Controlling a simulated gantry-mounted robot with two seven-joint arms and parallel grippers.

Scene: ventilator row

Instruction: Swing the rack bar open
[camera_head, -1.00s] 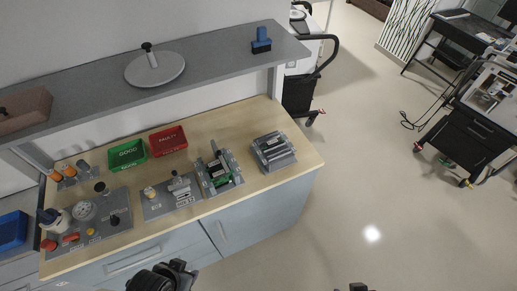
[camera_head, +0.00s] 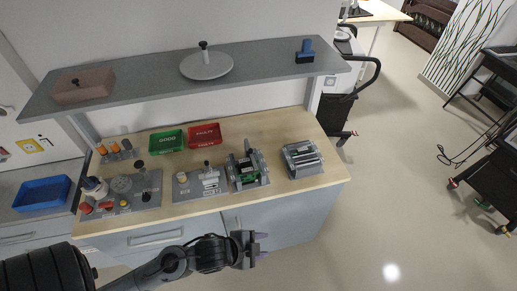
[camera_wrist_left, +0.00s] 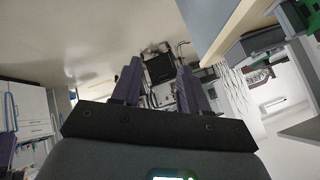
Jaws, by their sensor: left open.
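My left gripper (camera_head: 264,246) is in front of the bench's front edge, pointing right, apart from both fixtures. Its purple fingers are open and empty, as the left wrist view (camera_wrist_left: 159,72) also shows. My right gripper is not in view.
A green GOOD bin (camera_head: 167,141) and a red FAULT bin (camera_head: 205,135) stand behind the fixtures. A panel with gauge and knobs (camera_head: 152,198) is at left. A grey shelf (camera_head: 140,80) overhangs the bench's back.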

